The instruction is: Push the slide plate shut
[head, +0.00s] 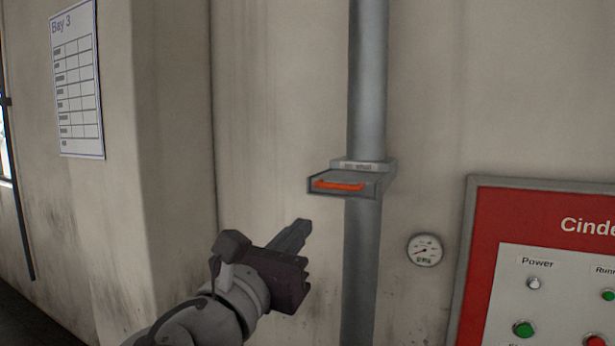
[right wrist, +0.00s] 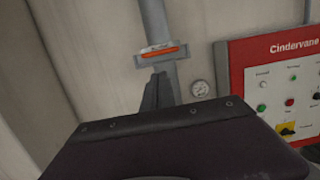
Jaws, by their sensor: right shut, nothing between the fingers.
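In the right wrist view the shut fingers (right wrist: 157,92) point up toward the plate's orange handle (right wrist: 160,53), with a gap seeming to remain. My left gripper is not in view.
A round gauge (head: 425,250) is on the wall right of the pipe. A red-framed control panel (head: 480,215) with buttons is further right. A Bay 3 chart (head: 77,85) hangs on a wall section at left. The space around the plate's front looks clear.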

